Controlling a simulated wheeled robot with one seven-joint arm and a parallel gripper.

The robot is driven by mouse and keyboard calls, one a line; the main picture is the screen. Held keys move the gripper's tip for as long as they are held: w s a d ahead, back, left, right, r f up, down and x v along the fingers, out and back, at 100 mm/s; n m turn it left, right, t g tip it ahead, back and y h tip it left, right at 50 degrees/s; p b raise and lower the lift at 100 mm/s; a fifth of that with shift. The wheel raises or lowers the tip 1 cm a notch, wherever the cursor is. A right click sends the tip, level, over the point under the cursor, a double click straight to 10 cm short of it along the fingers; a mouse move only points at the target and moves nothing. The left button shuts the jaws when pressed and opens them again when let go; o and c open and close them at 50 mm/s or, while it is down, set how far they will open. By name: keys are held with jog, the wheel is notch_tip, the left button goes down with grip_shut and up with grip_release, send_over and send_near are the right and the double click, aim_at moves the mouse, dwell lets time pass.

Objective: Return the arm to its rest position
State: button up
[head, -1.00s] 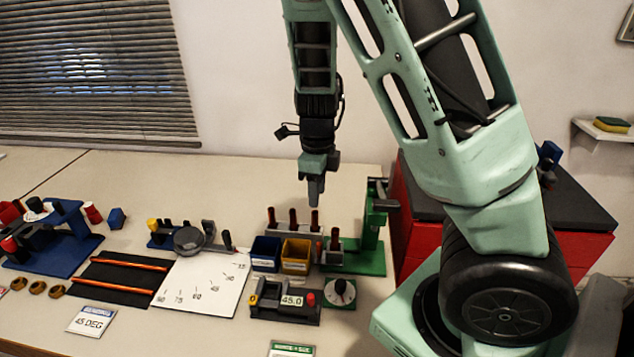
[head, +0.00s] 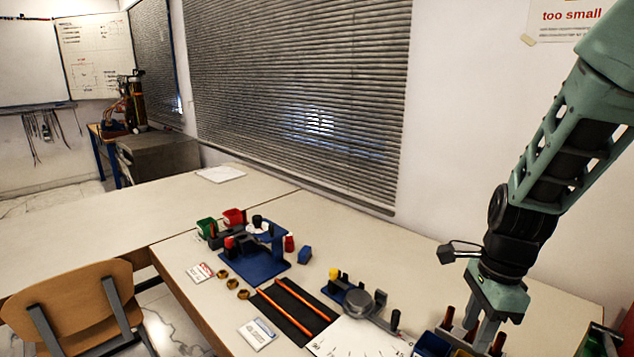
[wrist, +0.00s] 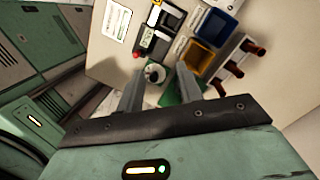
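My gripper (head: 481,334) hangs from the arm at the right of the head view, pointing down above the rack of dark red-brown handles. The arm (head: 572,130) is mint green and black, and comes in from the upper right. Its base is outside the head view.
The bench (head: 400,258) carries a blue fixture (head: 262,262), a black mat (head: 292,308) with orange rods, and a round grey gauge (head: 358,303). Blue (wrist: 228,4) and yellow (wrist: 201,56) bins lie below my gripper. A chair (head: 75,300) stands at the left.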

jog(key=s+a+r+n, duration=0.3)
jog(key=s+a+n, duration=0.4)
jog(key=n, duration=0.7)
jog(key=s+a+r+n, duration=0.3)
jog(key=s+a+n, duration=0.4)
jog(key=n, duration=0.6)
jog(key=shift+s+a+r+n+t+h, duration=0.3)
jog(key=shift+s+a+n+h, duration=0.1)
jog(key=shift+s, duration=0.9)
